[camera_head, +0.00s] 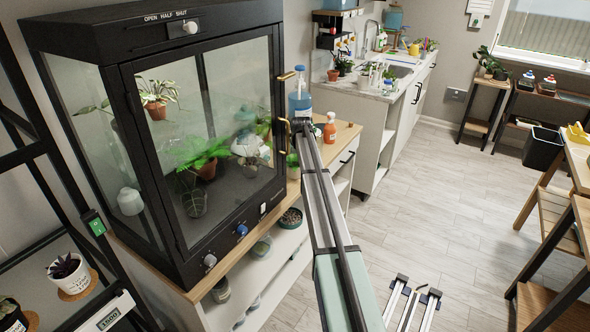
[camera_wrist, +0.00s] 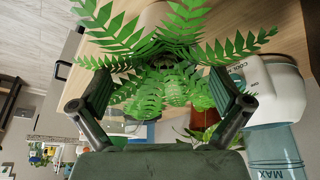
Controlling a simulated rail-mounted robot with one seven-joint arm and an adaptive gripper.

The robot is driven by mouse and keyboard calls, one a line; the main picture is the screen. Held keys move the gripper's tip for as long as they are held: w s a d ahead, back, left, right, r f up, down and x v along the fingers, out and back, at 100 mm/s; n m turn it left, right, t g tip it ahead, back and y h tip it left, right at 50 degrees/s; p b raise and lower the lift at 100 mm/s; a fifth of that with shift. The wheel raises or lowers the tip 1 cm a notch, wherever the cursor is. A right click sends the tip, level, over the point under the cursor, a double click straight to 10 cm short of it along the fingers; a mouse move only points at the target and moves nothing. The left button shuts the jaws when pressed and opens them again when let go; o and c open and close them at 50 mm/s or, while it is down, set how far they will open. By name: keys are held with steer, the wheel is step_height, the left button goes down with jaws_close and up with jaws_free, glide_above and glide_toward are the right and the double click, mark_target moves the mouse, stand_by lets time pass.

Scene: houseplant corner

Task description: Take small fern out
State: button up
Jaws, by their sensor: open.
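In the wrist view a fern (camera_wrist: 165,85) with bright green fronds fills the space ahead of and between my fingers. A pale shape behind its fronds at the top may be its pot. My gripper (camera_wrist: 166,98) is open, with fronds between its fingers; I cannot tell whether they touch. In the head view the end of my arm, with my gripper (camera_head: 299,126), is by the cabinet's right front edge. A small green plant (camera_head: 292,160) shows there, partly behind my arm. Another fern (camera_head: 205,160) in a terracotta pot is behind the cabinet glass.
The glass cabinet (camera_head: 115,75) has brass handles; its door looks shut. A white appliance (camera_wrist: 275,82) with a blue tank is close to my right finger in the wrist view. An orange bottle (camera_head: 330,128) stands on the counter.

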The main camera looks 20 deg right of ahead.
mark_target(295, 165)
steer(key=shift+a+p+x, duration=0.15)
steer(key=shift+p+x, duration=0.4)
steer(key=shift+x, duration=1.15)
steer(key=shift+a+p+x, duration=0.2)
steer(key=shift+p+x, duration=0.35)
steer(key=shift+x, duration=1.1)
steer(key=c, duration=1.3)
